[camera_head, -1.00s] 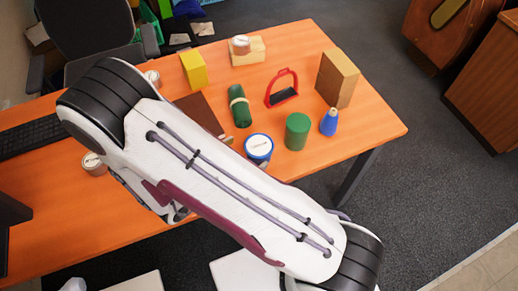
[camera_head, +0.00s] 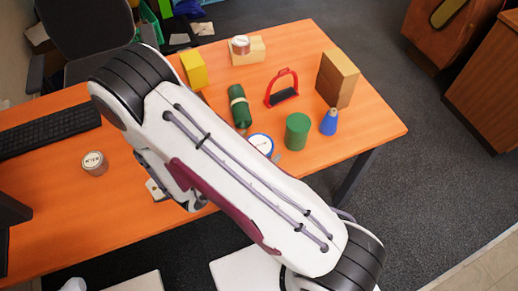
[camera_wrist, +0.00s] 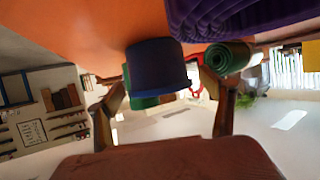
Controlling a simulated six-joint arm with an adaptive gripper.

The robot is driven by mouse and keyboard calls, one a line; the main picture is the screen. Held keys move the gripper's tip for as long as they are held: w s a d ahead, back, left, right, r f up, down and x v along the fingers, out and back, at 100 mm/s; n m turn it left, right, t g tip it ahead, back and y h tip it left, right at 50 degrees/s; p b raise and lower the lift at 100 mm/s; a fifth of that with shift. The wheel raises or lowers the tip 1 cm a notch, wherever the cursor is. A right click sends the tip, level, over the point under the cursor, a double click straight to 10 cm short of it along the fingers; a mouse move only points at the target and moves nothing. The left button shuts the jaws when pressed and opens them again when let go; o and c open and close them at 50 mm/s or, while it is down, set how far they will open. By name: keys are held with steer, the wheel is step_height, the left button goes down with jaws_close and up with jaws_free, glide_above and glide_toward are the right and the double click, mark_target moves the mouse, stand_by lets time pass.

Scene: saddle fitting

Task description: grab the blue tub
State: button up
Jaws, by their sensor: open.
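The blue tub (camera_head: 261,144) has a white lid and stands on the orange table; my arm covers part of it in the head view. In the wrist view, which looks upside down, the dark blue tub (camera_wrist: 156,68) is large in the middle. My gripper (camera_wrist: 163,82) shows there with its two fingers spread, one on each side of the tub's outline. I cannot tell whether the fingers reach around it or stop short. No contact is visible.
Close to the tub are a green cylinder (camera_head: 297,131), a green roll (camera_head: 239,106) and a blue cone-shaped bottle (camera_head: 329,122). A red stirrup (camera_head: 282,88) and cardboard box (camera_head: 337,78) stand farther back. A purple ribbed thing (camera_wrist: 225,15) is close in the wrist view.

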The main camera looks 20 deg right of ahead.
mark_target(258, 146)
steer(key=c, duration=1.4)
steer(key=shift+r, duration=0.2)
steer(key=shift+r, duration=4.8)
